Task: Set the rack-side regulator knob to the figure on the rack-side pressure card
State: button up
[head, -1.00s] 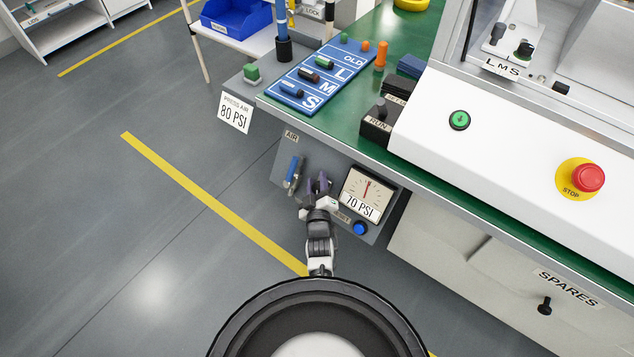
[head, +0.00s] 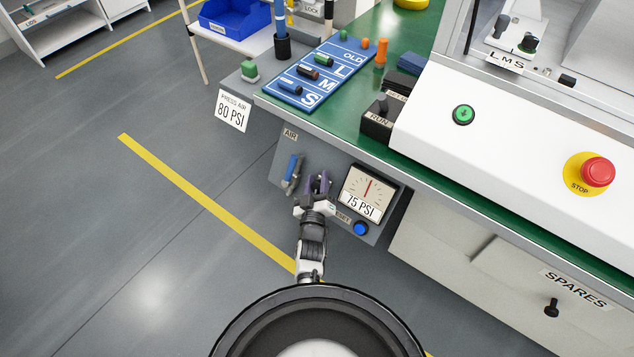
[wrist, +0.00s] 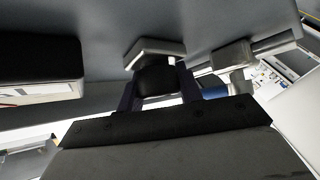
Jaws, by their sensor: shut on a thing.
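The pressure card (head: 232,110) hangs at the left end of the bench and reads "PRESS AIR 80 PSI". On the grey air panel (head: 283,150) under the bench edge, the gauge (head: 368,193) shows a red needle and "75 PSI". My gripper (head: 318,184) is at the panel, just left of the gauge. In the wrist view my gripper (wrist: 158,84) has a finger on each side of the dark regulator knob (wrist: 157,80) and is shut on it. In the head view my fingers mostly hide the knob.
A blue-handled valve (head: 292,168) sits close left of my gripper. A blue button (head: 360,229) is below the gauge. The bench edge (head: 345,148) overhangs the panel. The floor to the left is clear.

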aim_at(317, 180)
jog(key=shift+r+m+h, duration=0.1)
jog(key=shift+m+h, duration=1)
jog(key=shift+m, duration=0.1)
jog(key=o, duration=1)
notch_tip(317, 180, up, 20)
jog(key=p, duration=0.7)
